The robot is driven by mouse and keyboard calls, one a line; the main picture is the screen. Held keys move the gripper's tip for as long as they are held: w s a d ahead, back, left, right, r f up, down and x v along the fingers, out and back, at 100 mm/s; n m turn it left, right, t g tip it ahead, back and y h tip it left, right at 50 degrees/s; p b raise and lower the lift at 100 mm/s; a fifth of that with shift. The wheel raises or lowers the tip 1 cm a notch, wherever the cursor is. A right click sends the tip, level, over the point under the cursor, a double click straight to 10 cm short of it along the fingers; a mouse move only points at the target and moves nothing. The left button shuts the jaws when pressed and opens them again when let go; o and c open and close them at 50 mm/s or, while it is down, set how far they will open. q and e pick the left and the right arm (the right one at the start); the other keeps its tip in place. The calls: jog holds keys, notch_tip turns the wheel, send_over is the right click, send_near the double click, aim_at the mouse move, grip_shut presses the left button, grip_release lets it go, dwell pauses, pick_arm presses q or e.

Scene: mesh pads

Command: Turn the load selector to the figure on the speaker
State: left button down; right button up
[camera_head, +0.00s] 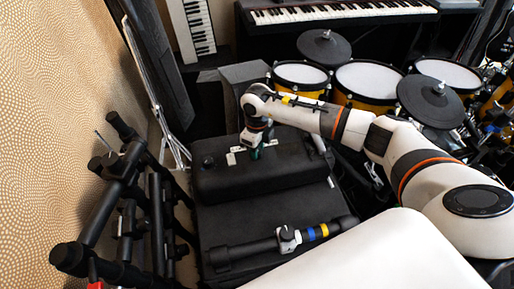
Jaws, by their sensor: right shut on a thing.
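A black box-shaped unit (290,175) with a long top sits in the middle of the view, on a larger black cabinet (212,217) that looks like a speaker. My right arm reaches in from the right, and my right gripper (254,152) points down at the top of the unit. It is shut on a small part there, apparently the load selector, which the fingers hide. Small white plates (231,158) show beside the fingers. A dark round knob (208,161) stands at the unit's left end. No figure is readable at this size. My left gripper is out of view.
A black rack of tubes (130,190) stands at the left by the patterned wall. A black bar (250,250) with a clamp lies across the front. Drums (368,80) and cymbal pads (435,97) stand behind my right arm. A keyboard (335,12) is at the back.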

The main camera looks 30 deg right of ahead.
jog(key=n+b, duration=0.2)
jog(key=n, duration=0.3)
jog(key=shift+n, duration=0.4)
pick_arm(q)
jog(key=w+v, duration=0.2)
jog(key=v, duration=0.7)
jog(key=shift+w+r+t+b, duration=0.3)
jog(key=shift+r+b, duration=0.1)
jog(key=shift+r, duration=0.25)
pick_arm(e)
jog(key=shift+r+n, duration=0.1)
jog(key=shift+n, duration=1.1)
jog(key=o, duration=1)
jog(key=shift+c, duration=0.2)
jog(key=shift+r, duration=0.45)
pick_arm(q)
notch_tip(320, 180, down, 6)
jog(key=p, duration=0.1)
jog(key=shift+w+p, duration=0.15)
jog(key=shift+p, duration=0.25)
pick_arm(e)
notch_tip(320, 180, up, 11)
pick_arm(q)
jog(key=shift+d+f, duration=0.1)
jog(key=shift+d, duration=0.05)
pick_arm(e)
jog(key=shift+r, duration=0.1)
